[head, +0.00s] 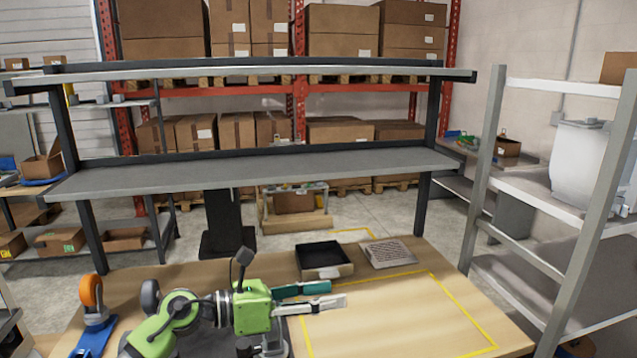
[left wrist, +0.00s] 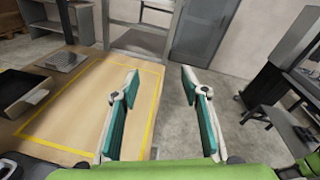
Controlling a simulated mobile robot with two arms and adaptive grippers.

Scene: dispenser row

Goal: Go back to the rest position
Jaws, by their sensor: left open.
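My left gripper (head: 318,296) reaches in from the left over the wooden table (head: 400,325), with its fingers pointing right. In the left wrist view its two teal and white fingers (left wrist: 160,110) are spread apart with nothing between them. The gripper is close to the yellow taped rectangle (head: 455,306) on the table. My right gripper does not show in either view.
A grey shelf (head: 270,170) spans above. A rack with a white container (head: 582,165) stands right.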

